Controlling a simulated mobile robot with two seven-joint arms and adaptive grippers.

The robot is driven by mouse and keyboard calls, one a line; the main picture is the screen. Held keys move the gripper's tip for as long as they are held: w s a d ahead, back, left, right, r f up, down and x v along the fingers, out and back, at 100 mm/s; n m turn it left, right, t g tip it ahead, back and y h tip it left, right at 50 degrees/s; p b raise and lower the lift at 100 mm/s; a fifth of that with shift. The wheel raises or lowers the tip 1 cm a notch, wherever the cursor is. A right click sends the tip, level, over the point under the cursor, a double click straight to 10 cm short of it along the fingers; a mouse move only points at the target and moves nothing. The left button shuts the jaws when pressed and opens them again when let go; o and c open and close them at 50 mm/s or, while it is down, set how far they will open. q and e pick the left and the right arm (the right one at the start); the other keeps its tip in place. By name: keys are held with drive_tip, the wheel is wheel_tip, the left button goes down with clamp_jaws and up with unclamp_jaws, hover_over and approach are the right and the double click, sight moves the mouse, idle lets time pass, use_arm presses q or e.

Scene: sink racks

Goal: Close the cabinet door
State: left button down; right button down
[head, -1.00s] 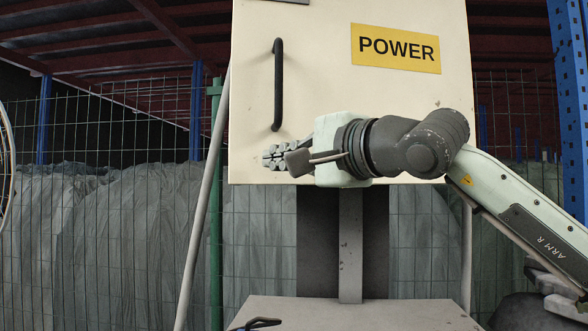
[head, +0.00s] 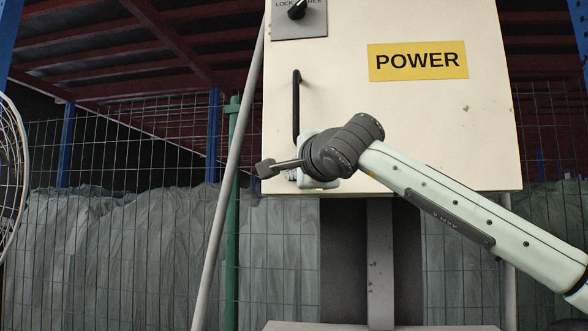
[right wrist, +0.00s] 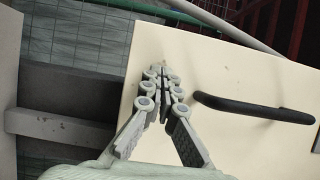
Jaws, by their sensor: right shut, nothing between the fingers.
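The cream cabinet door (head: 430,130) fills the upper middle of the head view, with a yellow POWER label (head: 417,60). It looks flush with the cabinet, though no gap can be judged from the front. Its black upright handle (head: 296,105) is near the left edge and also shows in the right wrist view (right wrist: 255,107). My right gripper (right wrist: 163,75) is shut and empty, its fingertips in front of the door face beside the handle. In the head view my right wrist hides most of the fingers and the handle's lower end. My left gripper is out of view.
A lock knob (head: 297,9) sits on a grey plate above the handle. A grey post (head: 379,265) stands below the cabinet. A slanted pale pole (head: 228,180) and a green post (head: 232,200) stand left of it, with wire fencing (head: 140,160) behind.

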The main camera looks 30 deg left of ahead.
drive_tip(key=shift+w+d+r+t, duration=0.2)
drive_tip(key=shift+w+r+t, duration=0.1)
drive_tip(key=shift+w, duration=0.1)
drive_tip(key=shift+r, duration=0.1)
drive_tip(key=shift+d, duration=0.1)
drive_tip(key=v, duration=1.2)
drive_tip(key=shift+s+a, duration=0.25)
drive_tip(key=shift+s, duration=0.1)
